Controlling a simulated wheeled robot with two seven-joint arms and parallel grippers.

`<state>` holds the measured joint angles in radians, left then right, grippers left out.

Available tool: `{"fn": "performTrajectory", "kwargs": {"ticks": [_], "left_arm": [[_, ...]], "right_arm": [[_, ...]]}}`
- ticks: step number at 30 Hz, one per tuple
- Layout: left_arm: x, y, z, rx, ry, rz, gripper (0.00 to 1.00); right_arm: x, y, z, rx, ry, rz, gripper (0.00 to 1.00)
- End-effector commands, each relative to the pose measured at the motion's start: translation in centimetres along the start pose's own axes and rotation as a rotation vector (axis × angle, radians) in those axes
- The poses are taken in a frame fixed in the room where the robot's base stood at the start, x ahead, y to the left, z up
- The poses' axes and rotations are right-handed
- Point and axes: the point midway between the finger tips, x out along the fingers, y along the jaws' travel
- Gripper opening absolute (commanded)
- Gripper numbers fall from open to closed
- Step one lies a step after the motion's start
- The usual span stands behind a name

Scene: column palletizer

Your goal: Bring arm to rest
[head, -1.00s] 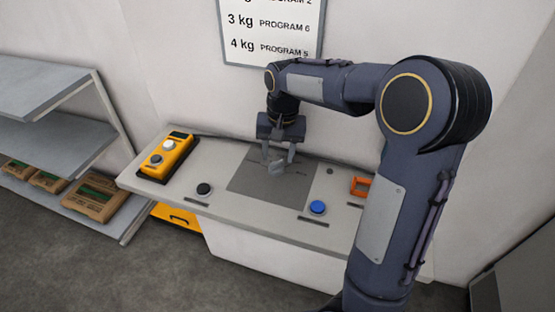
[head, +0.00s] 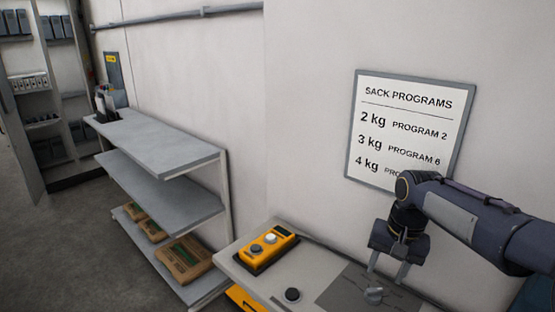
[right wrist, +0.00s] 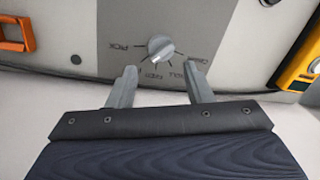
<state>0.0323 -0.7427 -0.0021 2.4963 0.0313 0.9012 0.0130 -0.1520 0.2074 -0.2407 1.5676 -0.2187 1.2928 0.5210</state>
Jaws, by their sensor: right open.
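My right gripper (head: 388,268) is open and empty over the console table (head: 258,276) in the head view. Its two fingers also show in the right wrist view (right wrist: 160,85), pointing at a grey rotary knob (right wrist: 160,47) on a dark grey panel (right wrist: 118,18). The knob lies just beyond the fingertips, not between them; printed labels surround it, one reading PICK. The knob (head: 373,295) also shows below the gripper in the head view. My right arm comes in from the right. My left gripper is not in view.
An orange bracket (right wrist: 18,35) shows in the right wrist view. A grey shelf rack (head: 160,148) holds several brown packages on its bottom shelf. A sack programs sign (head: 409,130) hangs behind.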

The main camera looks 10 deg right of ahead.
Motion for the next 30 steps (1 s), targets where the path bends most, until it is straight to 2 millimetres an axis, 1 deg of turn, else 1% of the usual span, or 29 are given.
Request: {"fn": "performTrajectory", "kwargs": {"ticks": [2, 5, 6, 8, 9, 12, 15, 18, 21, 24, 30], "left_arm": [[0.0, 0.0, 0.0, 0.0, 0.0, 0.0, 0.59], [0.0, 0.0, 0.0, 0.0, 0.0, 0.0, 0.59], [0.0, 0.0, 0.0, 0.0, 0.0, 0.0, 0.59], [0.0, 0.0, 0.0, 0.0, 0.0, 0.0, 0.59], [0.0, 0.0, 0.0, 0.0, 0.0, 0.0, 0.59], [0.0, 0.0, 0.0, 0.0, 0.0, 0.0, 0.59], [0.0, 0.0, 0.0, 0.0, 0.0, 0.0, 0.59], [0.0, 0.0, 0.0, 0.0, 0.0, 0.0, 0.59], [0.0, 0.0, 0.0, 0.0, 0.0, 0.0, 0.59], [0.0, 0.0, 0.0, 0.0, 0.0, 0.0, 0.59], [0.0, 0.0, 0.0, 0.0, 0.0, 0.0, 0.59]], "right_arm": [[-0.8, 0.9, 2.1, -0.032, 0.012, -0.058, 0.46], [-1.5, 2.0, 5.9, -0.102, 0.044, -0.153, 0.46], [-1.6, 2.4, 7.7, -0.135, 0.063, -0.192, 0.46], [-1.6, 3.0, 10.5, -0.186, 0.099, -0.245, 0.46], [-1.4, 3.2, 12.3, -0.22, 0.125, -0.275, 0.46], [-0.6, 3.8, 16.4, -0.294, 0.193, -0.334, 0.46], [0.7, 4.0, 19.5, -0.352, 0.253, -0.366, 0.46], [1.8, 4.1, 21.4, -0.39, 0.296, -0.381, 0.46], [2.5, 4.2, 22.4, -0.41, 0.319, -0.386, 0.46], [2.7, 4.2, 22.7, -0.416, 0.326, -0.387, 0.46], [2.7, 4.2, 22.6, -0.416, 0.324, -0.387, 0.46]]}}
